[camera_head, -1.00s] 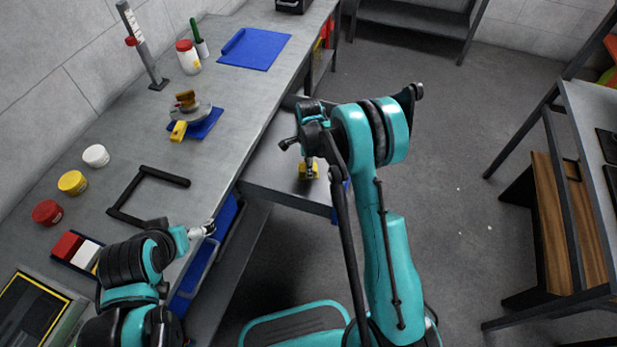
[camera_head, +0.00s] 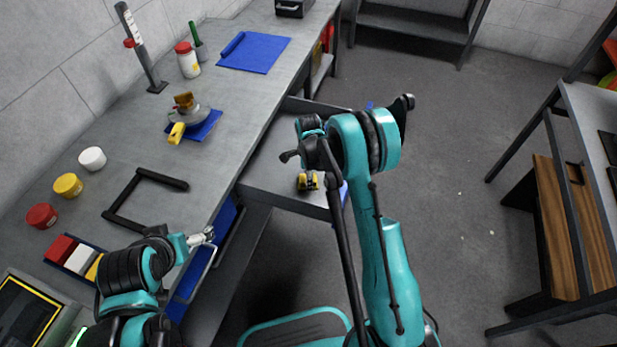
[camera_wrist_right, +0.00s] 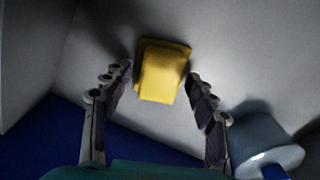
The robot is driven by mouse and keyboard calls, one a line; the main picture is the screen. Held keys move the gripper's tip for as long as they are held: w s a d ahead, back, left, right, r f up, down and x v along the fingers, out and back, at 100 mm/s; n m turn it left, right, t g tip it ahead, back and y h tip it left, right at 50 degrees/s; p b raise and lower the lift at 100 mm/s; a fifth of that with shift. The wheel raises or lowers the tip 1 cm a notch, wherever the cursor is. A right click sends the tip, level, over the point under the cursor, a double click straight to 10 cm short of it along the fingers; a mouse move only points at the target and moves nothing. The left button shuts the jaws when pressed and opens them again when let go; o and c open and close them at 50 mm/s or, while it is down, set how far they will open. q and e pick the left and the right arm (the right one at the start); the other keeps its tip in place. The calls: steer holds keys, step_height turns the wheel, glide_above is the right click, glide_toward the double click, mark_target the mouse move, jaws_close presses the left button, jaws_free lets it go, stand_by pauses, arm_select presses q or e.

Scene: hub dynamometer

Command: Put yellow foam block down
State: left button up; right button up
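The yellow foam block (camera_wrist_right: 163,72) rests on the pale grey floor of the open drawer, between and slightly beyond the fingertips of my right gripper (camera_wrist_right: 160,78). The gripper is open, with a visible gap on both sides of the block. In the head view the block (camera_head: 307,181) shows just below my right wrist, which hides most of the gripper. My left gripper (camera_head: 209,236) is over the front edge of the bench, near a drawer handle; its fingers are too small to judge.
A blue-grey cylinder (camera_wrist_right: 262,140) stands close to my right gripper's right finger. The open drawer (camera_head: 270,160) juts out from the bench (camera_head: 235,110). On the bench are a black frame (camera_head: 125,200), a blue mat (camera_head: 255,52) and several jars.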

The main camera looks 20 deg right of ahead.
steer(key=s+r+n+t+p, duration=0.1)
steer(key=s+r+n+p, duration=0.15)
steer(key=r, duration=0.75)
steer(key=s+r+n+p, duration=0.1)
steer(key=r+p, duration=0.2)
steer(key=r, duration=0.7)
steer(key=s+r+n+t, duration=0.2)
steer(key=s+r+n, duration=0.4)
steer(key=s+r, duration=0.15)
steer(key=s+r+n+t, duration=0.3)
steer(key=s+n+t, duration=0.1)
steer(key=s+n, duration=0.7)
steer(key=s, duration=0.3)
steer(key=shift+s+r, duration=0.2)
steer(key=shift+s, duration=0.2)
